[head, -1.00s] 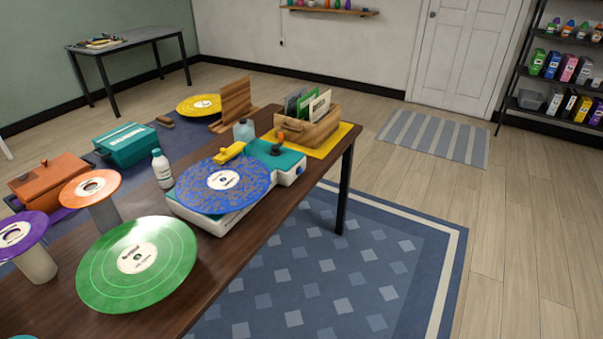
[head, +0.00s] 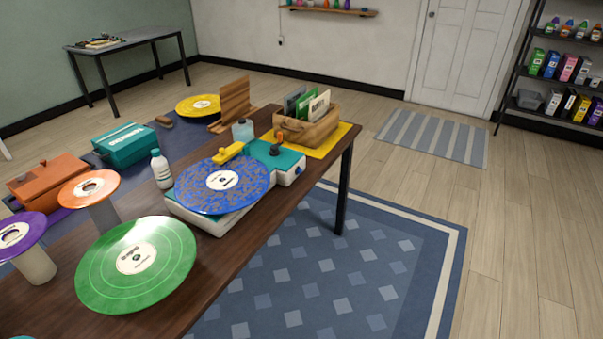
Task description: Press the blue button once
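A small blue button (head: 299,170) shows at the right end of the record player (head: 213,224), on its white side below the teal top. The player stands on the brown wooden table and carries a blue speckled record (head: 221,186). A yellow arm piece (head: 229,152) and a dark round knob (head: 275,150) are on its top. Neither of my grippers is in view, so nothing of mine is seen near the button.
A green record (head: 110,285) lies nearer on the table (head: 232,247), with a white bottle (head: 161,170) beside the player. A wooden crate (head: 318,130) on a yellow mat (head: 341,139) stands behind the button. Rug and floor right of the table are clear.

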